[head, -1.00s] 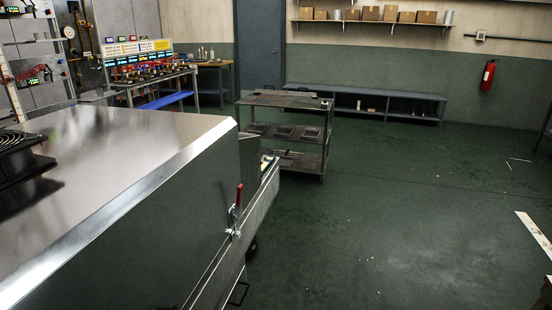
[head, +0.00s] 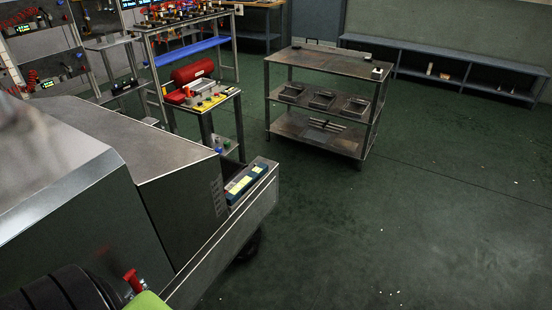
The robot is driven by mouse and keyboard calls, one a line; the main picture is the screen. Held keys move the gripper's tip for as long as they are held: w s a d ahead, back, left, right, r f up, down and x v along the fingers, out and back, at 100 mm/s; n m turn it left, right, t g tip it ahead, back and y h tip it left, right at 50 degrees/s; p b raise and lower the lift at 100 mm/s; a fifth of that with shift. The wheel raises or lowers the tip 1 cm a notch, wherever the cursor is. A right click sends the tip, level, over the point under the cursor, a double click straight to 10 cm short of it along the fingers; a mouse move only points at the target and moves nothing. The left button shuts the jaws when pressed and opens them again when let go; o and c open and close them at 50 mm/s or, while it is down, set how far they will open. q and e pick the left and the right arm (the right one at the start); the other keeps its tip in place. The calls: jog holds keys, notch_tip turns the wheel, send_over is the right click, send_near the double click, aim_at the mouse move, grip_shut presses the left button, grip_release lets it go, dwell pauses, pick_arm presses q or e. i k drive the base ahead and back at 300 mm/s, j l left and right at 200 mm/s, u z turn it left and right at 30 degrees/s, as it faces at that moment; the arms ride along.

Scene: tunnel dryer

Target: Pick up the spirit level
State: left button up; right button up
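I cannot pick out a spirit level for certain. A long blue and yellow object (head: 245,180) lies in the end channel of the steel tunnel dryer (head: 165,160), and it is too small to identify. Some thin light bars (head: 322,125) lie on the bottom shelf of the cart, also too small to name. Neither gripper's fingers show. A dark rounded part and a bright green part at the lower left edge may belong to my arm.
A steel cart (head: 330,65) with several shallow trays stands on open green floor. A small stand (head: 225,103) carries a yellow control panel and red cylinder. A red handle (head: 133,280) sticks up beside the dryer. A low bench (head: 440,65) lines the back wall. The right floor is clear.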

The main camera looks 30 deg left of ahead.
aim_at(243, 189)
jog(key=i, duration=1.95)
jog(key=i+u, duration=0.2)
jog(key=u, duration=0.3)
jog(key=i+l+u, duration=0.15)
jog(key=u, duration=0.35)
jog(key=i+l+u, duration=0.2)
jog(key=u, duration=0.3)
jog(key=i, duration=0.05)
